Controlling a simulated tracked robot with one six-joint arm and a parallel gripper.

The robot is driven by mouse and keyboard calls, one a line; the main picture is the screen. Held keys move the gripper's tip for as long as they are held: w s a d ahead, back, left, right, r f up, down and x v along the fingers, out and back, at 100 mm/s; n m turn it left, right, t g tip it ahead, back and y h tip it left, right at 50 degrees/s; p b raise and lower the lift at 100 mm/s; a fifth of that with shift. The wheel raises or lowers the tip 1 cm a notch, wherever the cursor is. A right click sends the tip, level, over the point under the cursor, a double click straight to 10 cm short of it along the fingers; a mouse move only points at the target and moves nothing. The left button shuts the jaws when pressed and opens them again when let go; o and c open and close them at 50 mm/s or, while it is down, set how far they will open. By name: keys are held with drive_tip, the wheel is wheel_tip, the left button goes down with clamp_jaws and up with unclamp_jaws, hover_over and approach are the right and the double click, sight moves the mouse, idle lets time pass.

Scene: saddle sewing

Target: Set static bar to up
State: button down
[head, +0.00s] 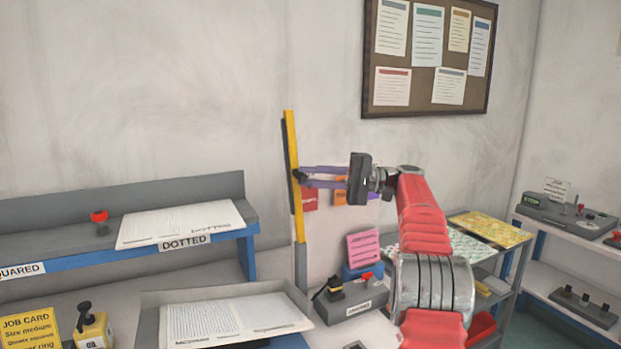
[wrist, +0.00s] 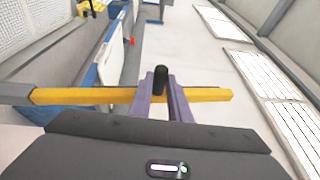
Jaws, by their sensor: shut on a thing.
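The static bar (head: 294,165) is a yellow and dark bar standing nearly upright on a grey post beside the bench. In the wrist view the yellow bar (wrist: 80,96) runs across the picture, with a dark knob (wrist: 160,80) standing out from its middle. My gripper (head: 302,177) reaches the bar from the right with its purple fingers. In the wrist view the fingers of my gripper (wrist: 161,98) are shut on the dark knob, one on each side. The bar's lower end meets the grey post (head: 301,268); the joint detail is too small to tell.
A grey tray of papers (head: 150,325) lies on the bench at front left, below a shelf with a DOTTED label (head: 185,242). A grey control box (head: 350,300) and a pink note (head: 363,247) sit close below my arm.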

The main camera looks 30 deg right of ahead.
drive_tip(key=c, duration=2)
unclamp_jaws()
drive_tip(key=shift+w+d+f, duration=0.1)
drive_tip(key=shift+d+f, duration=0.1)
drive_tip(key=shift+d, duration=0.15)
drive_tip(key=o, duration=0.4)
drive_tip(key=shift+a+r, duration=0.1)
drive_tip(key=shift+a, duration=0.05)
drive_tip(key=shift+c, duration=0.2)
drive_tip(key=v, duration=1.2)
